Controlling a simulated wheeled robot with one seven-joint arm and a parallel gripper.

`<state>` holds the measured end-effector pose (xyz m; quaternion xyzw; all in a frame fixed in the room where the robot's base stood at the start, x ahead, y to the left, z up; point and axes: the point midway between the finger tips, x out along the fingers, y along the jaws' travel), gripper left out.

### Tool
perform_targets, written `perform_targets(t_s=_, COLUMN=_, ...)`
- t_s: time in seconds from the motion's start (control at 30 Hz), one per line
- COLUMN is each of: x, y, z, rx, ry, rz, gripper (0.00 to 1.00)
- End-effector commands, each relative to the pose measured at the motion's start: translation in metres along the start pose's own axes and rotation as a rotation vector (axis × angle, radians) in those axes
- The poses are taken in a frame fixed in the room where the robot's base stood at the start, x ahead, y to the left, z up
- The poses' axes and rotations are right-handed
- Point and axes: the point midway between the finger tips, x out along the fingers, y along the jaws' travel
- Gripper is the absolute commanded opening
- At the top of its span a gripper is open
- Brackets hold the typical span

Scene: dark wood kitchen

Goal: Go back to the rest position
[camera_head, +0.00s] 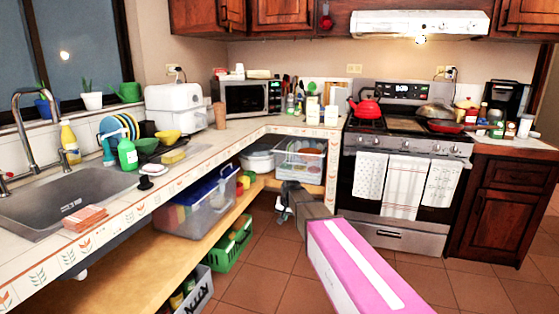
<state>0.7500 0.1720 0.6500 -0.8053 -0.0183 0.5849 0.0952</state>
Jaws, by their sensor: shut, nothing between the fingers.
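My gripper (283,216) is small and dark at the far end of my arm, low over the tiled floor in the middle of the view. It appears shut and holds nothing that I can see. My pink and white arm link reaches in from the bottom right and hides the floor behind it. The gripper is in front of the lower wooden shelf (140,262), near the corner of the counter. I cannot tell whether it touches the shelf edge.
A clear storage bin (198,205) and a clear drawer box (299,160) stand on the shelf. A green crate (231,246) is on the floor below. The stove (404,190) stands behind my arm. Tiled floor (480,290) is free at the right.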

Motion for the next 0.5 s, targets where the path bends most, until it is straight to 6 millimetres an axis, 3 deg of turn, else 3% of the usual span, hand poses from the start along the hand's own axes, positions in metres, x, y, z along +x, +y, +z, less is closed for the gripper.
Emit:
perform_targets(t_s=0.03, x=-0.004, y=0.030, z=0.034, rx=-0.006, ry=-0.028, rz=0.022, gripper=0.00)
perform_targets(t_s=0.2, x=-0.010, y=0.105, z=0.116, rx=-0.044, ry=-0.122, rz=0.086, gripper=0.00)
perform_targets(t_s=0.4, x=-0.027, y=0.171, z=0.207, rx=-0.083, ry=-0.233, rz=0.138, gripper=0.00)
perform_targets(t_s=0.5, x=-0.034, y=0.191, z=0.237, rx=-0.096, ry=-0.274, rz=0.151, gripper=0.00)
